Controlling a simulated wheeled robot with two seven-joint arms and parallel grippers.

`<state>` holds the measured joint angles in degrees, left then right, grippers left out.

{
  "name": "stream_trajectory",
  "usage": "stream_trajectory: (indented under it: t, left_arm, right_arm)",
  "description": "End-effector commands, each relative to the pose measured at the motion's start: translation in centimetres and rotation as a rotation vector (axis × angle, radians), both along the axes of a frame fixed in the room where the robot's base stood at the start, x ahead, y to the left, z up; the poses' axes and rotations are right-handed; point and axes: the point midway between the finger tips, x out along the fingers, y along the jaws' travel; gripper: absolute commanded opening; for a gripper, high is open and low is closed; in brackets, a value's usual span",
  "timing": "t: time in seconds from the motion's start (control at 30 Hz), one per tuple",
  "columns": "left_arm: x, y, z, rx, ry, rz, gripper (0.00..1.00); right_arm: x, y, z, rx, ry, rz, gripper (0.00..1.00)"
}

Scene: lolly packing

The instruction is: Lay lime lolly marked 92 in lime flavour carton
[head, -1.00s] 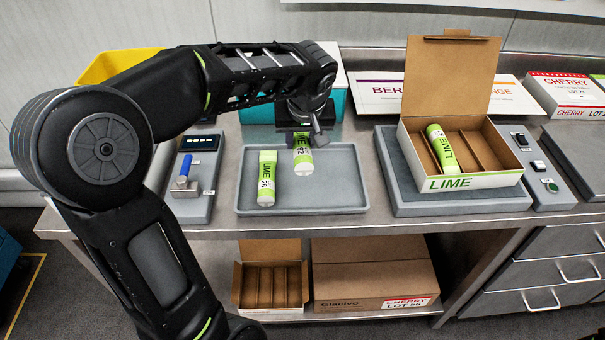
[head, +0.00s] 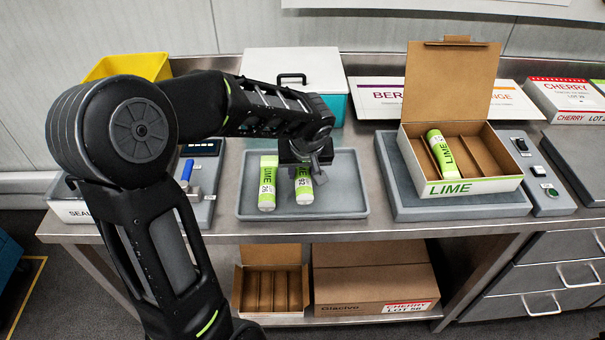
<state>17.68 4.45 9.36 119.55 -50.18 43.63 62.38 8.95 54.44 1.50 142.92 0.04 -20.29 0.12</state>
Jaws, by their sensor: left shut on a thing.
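The lime lolly marked 92 (head: 304,189) is a white and green tube at the middle of the grey tray (head: 342,205). My left gripper (head: 302,163) is shut on its far end from above, hiding that part. I cannot tell whether the lolly touches the tray. A second lime lolly marked 26 (head: 267,184) lies just left of it. The open lime carton (head: 470,187) stands to the right, lid up, with one lime lolly (head: 441,154) in its left compartment and the other visible compartments empty. My right gripper is not in view.
The carton sits on a grey platform (head: 408,203) beside a switch panel (head: 540,180). Flavour signs (head: 377,92) and a teal-and-white box (head: 335,95) stand behind. A device with a blue handle (head: 187,170) is left of the tray. The tray's right part is clear.

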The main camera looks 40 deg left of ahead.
Motion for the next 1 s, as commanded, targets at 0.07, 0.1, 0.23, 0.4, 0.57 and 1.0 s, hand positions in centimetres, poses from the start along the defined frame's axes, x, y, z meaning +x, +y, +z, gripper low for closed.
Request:
stream_trajectory:
  t: [0.07, 0.1, 0.23, 0.4, 0.57, 1.0]
  left_arm:
    - [0.0, 0.0, -1.3, 0.0, 0.001, -0.001, 0.0]
    - [0.0, 0.0, -1.6, 0.0, 0.001, -0.001, 0.0]
    - [0.0, 0.0, -1.7, 0.001, -0.002, 0.0, 0.0]
    - [0.0, 0.0, -1.7, 0.001, -0.002, 0.0, 0.0]
    - [0.0, 0.0, -2.1, 0.001, -0.002, 0.0, 0.0]
    - [0.0, 0.0, -2.0, 0.0, -0.001, 0.001, 0.56]
  right_arm:
    - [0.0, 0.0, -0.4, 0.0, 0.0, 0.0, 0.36]
    - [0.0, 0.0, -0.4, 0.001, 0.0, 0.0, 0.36]
    - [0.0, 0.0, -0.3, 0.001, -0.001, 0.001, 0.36]
    - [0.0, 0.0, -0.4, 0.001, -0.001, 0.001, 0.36]
    - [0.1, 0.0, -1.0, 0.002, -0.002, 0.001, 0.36]
    - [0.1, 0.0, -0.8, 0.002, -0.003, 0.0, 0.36]
